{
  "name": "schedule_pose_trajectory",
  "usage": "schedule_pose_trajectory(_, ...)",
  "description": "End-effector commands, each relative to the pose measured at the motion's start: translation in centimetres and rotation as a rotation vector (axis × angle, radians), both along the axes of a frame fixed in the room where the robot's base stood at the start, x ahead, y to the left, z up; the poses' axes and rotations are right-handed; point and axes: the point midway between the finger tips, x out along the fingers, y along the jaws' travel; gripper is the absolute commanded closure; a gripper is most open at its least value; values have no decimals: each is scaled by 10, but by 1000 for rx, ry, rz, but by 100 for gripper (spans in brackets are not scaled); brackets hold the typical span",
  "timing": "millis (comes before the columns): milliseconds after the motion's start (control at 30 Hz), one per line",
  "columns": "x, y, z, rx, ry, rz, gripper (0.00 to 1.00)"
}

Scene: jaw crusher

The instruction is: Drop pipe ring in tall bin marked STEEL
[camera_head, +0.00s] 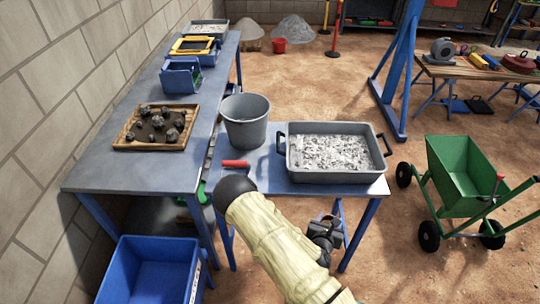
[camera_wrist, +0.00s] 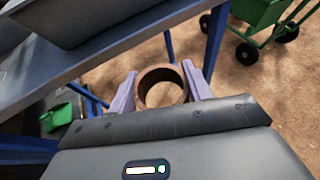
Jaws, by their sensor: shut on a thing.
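My gripper (camera_wrist: 158,84) is shut on a brown, rust-coloured pipe ring (camera_wrist: 158,70) in the wrist view. The ring sits between the two pale lilac fingers, and I look through its opening at the sandy floor. In the head view my dark gripper (camera_head: 325,232) is beside the front edge of the blue table, below the grey tray; the ring cannot be made out clearly there. No tall bin with a readable STEEL mark shows in either view. An open blue bin (camera_head: 150,268) stands on the floor at lower left, with no readable label.
The blue table (camera_head: 270,176) holds a grey bucket (camera_head: 246,122), a red-handled tool (camera_head: 236,163) and a grey tray (camera_head: 330,176) of rubble. A wooden tray (camera_head: 122,141) of dark rocks lies left. A green cart (camera_head: 455,165) stands right, with open sandy floor before it.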

Motion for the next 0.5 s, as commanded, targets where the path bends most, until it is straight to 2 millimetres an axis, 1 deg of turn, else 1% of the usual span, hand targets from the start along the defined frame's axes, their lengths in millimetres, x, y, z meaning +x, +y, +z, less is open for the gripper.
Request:
schedule_pose_trajectory(33, -3, 0, -10, -8, 5, 57, 80)
schedule_pose_trajectory(100, -7, 4, -22, -7, 6, 129, 80)
schedule_pose_trajectory(300, -22, 11, -51, -4, 3, 288, 80)
schedule_pose_trajectory(400, -27, 14, -58, -2, 0, 326, 80)
schedule_pose_trajectory(500, -29, 15, -60, 0, -2, 341, 80)
